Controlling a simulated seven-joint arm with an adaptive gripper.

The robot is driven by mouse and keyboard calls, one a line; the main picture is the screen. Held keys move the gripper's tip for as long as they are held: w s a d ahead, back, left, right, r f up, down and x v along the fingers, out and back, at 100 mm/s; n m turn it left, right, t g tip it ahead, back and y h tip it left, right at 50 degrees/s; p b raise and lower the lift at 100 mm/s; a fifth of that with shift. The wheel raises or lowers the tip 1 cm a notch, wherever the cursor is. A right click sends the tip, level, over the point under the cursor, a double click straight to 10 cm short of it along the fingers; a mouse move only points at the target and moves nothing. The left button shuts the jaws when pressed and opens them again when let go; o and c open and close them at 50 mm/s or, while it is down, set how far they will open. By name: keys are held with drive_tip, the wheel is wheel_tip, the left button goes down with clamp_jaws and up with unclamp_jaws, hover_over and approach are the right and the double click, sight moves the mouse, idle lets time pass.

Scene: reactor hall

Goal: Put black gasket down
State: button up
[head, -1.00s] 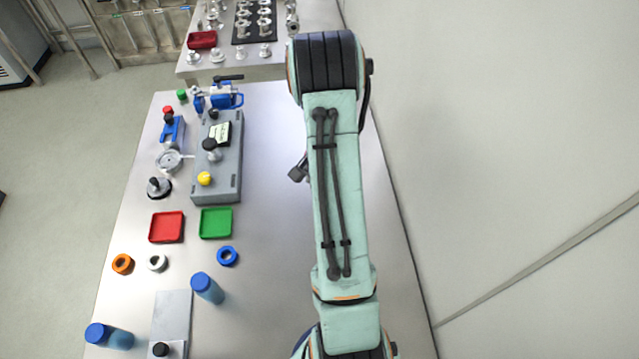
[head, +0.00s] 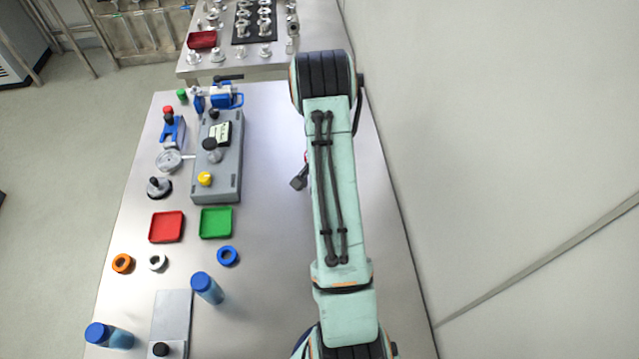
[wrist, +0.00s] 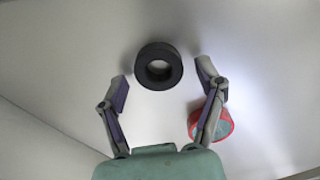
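The black gasket (wrist: 159,66) shows in the wrist view as a thick black ring lying flat on the pale table surface. My gripper (wrist: 163,84) is open, with its two fingers spread to the left and right of the ring's near side. Neither finger appears to touch the gasket.
A red-rimmed round thing (wrist: 211,121) lies by the right finger. A red tray (head: 166,227), a green tray (head: 216,223), a blue ring (head: 227,256), an orange ring (head: 122,264) and a white ring (head: 158,262) are left. Blue-capped bottles (head: 207,288) stand in front.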

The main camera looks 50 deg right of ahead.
wheel_tip(320, 180, up, 12)
drive_tip(key=r, duration=0.1)
drive_tip(key=a+r+n, duration=0.3)
drive_tip(key=a+r, duration=0.1)
drive_tip(key=a, duration=0.4)
drive_tip(key=a+r+n, duration=0.3)
drive_tip(key=a+r, duration=0.2)
drive_tip(key=a, duration=0.3)
drive_tip(key=s+a+r+n, duration=0.2)
drive_tip(key=s+a+n, duration=0.6)
drive_tip(key=s+a, duration=0.6)
drive_tip(key=shift+s+a+r+n+y, duration=0.25)
drive_tip(key=shift+s+r+n+y, duration=0.05)
drive_tip(key=shift+s+y, duration=0.1)
drive_tip(key=shift+o, duration=0.6)
